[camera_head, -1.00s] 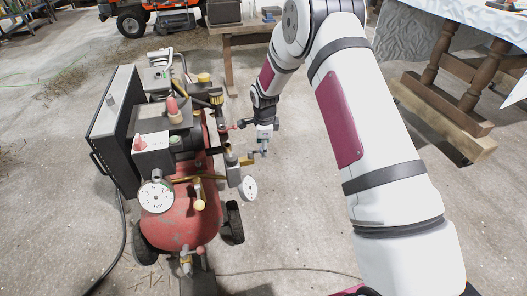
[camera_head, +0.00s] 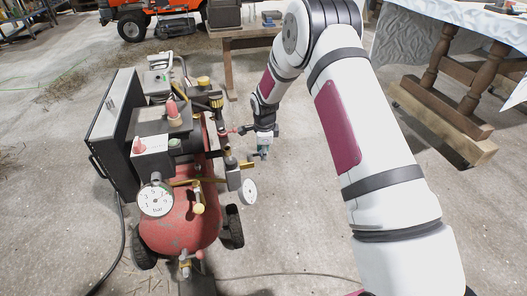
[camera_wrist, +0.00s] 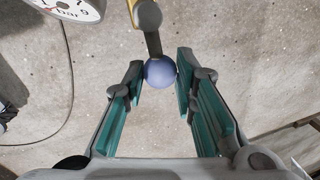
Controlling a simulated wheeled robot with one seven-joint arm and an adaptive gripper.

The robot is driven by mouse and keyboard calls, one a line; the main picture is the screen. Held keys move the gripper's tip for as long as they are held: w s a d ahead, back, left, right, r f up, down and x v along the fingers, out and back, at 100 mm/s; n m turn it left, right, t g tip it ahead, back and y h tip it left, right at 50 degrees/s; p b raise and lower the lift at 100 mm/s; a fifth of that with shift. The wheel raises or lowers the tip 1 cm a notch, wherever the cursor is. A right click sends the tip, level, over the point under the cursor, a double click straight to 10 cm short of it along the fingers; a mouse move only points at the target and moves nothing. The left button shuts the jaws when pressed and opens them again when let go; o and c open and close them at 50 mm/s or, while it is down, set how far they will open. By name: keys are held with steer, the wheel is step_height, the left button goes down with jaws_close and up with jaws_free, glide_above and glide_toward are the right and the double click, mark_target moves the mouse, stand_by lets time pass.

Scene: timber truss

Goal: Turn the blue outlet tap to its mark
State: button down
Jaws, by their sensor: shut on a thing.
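The blue outlet tap (camera_wrist: 160,73) shows in the wrist view as a round blue knob at the end of a grey stem. The stem runs up to a brass-coloured part at the top edge. My gripper (camera_wrist: 161,78) has its green-padded fingers on either side of the knob and is shut on it. In the head view my gripper (camera_head: 262,152) is at the right side of the red compressor (camera_head: 185,230), pointing down, and the tap is too small there to make out clearly. I cannot make out the tap's mark in either view.
A white gauge (camera_head: 156,199) is at the compressor's front and another gauge (camera_head: 248,191) sticks out on its right, close to my gripper. Brass and red fittings crowd the tank top. A wooden bench (camera_head: 234,31) stands behind. Concrete floor right of the compressor is open.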

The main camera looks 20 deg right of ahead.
steer(key=w+n, duration=0.1)
steer(key=n, duration=0.1)
steer(key=w+n, duration=0.1)
steer(key=n, duration=0.1)
steer(key=shift+a+n+y+p, duration=0.15)
steer(key=shift+n+y+p, duration=0.15)
steer(key=shift+y+p, duration=0.1)
steer(key=shift+w+a+n+g+y, duration=0.3)
steer(key=shift+w+a+n, duration=0.35)
steer(key=shift+n, duration=1.55)
steer(key=shift+w+a+n+g+y, duration=0.35)
steer(key=shift+a+n, duration=0.45)
steer(key=shift+n, duration=1.4)
steer(key=shift+w+a+n+g+y, duration=0.25)
steer(key=shift+w+a+n, duration=0.45)
steer(key=shift+n, duration=1.5)
steer(key=shift+s+a, duration=0.1)
steer(key=shift+a, duration=0.05)
steer(key=c, duration=1.3)
jaws_free()
